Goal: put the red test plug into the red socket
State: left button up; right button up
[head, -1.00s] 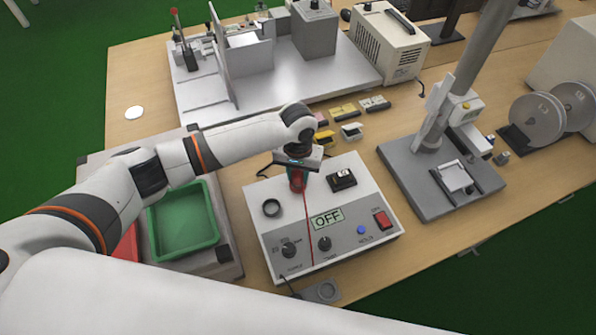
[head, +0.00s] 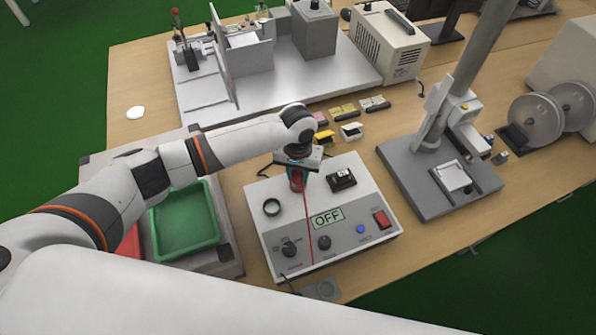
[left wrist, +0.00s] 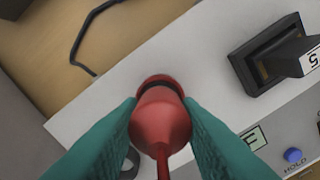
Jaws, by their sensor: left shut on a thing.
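The red test plug (left wrist: 160,120) is between the teal fingers of my left gripper (left wrist: 163,118), which is shut on it. In the left wrist view the plug is over the red socket (left wrist: 157,83), whose red rim shows just beyond it. Whether the plug is seated inside or just above the socket I cannot tell. In the head view the left gripper (head: 297,175) points down at the back of the white tester box (head: 268,235), with the red plug (head: 297,184) below it. A thin red lead runs from the plug down the box front. My right gripper is not in view.
A black socket block (head: 341,180) stands right of the plug, a dark ring (head: 272,207) to its left. A green tray (head: 185,222) is at left, a grey press stand (head: 440,175) at right.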

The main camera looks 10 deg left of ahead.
pick_arm(q)
jog(key=shift+f, duration=0.6)
jog(key=o, duration=0.7)
notch_tip(320, 180, up, 11)
jog(key=p, duration=1.2)
dwell(0.4)
